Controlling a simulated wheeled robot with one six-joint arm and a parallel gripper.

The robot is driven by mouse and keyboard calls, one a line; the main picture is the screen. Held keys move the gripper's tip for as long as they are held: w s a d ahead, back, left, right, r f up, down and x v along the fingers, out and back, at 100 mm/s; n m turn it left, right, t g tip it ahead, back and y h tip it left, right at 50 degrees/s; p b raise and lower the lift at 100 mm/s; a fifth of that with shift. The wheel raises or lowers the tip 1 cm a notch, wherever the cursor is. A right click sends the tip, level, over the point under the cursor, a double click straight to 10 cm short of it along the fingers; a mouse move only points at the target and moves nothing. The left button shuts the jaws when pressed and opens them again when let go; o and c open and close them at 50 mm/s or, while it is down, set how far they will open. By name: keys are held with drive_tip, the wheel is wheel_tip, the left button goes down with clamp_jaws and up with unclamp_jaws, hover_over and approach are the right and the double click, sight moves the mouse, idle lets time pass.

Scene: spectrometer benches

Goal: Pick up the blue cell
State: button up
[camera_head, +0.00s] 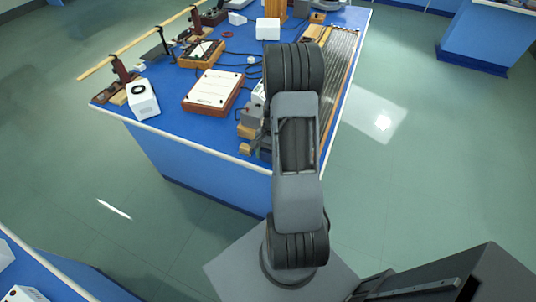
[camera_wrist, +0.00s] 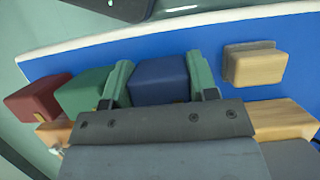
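The blue cell (camera_wrist: 159,80) is a dark blue block with rounded edges in the wrist view, in a row with a green cell (camera_wrist: 83,90) and a red cell (camera_wrist: 40,98). My gripper (camera_wrist: 161,80) has one greenish finger on each side of the blue cell. The fingers lie close against its sides; I cannot tell whether they press on it. Its lower part is hidden behind my gripper. In the head view my arm hides the gripper and the blue cell.
A beige block (camera_wrist: 256,65) sits right of the cell on the blue bench top (camera_wrist: 225,92). A wooden strip (camera_wrist: 283,117) runs below the row. The bench's pale edge (camera_wrist: 165,36) lies beyond. A white-topped box (camera_head: 213,89) and other apparatus stand on the bench.

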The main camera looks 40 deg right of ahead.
sight(267, 152)
drive_tip(key=c, duration=0.4)
drive_tip(key=shift+c, duration=0.2)
drive_tip(key=shift+r, duration=0.45)
wheel_tip(267, 152, up, 2)
drive_tip(key=shift+r, duration=0.15)
drive_tip(key=w+a+r, duration=0.3)
drive_tip(key=w+r, duration=0.3)
drive_tip(key=w+a+r+p, duration=0.1)
drive_tip(key=w+a+r, duration=0.2)
drive_tip(key=w+r, duration=0.3)
drive_tip(key=shift+w+a+r, duration=0.15)
drive_tip(key=shift+a+r, duration=0.2)
drive_tip(key=shift+r, duration=0.05)
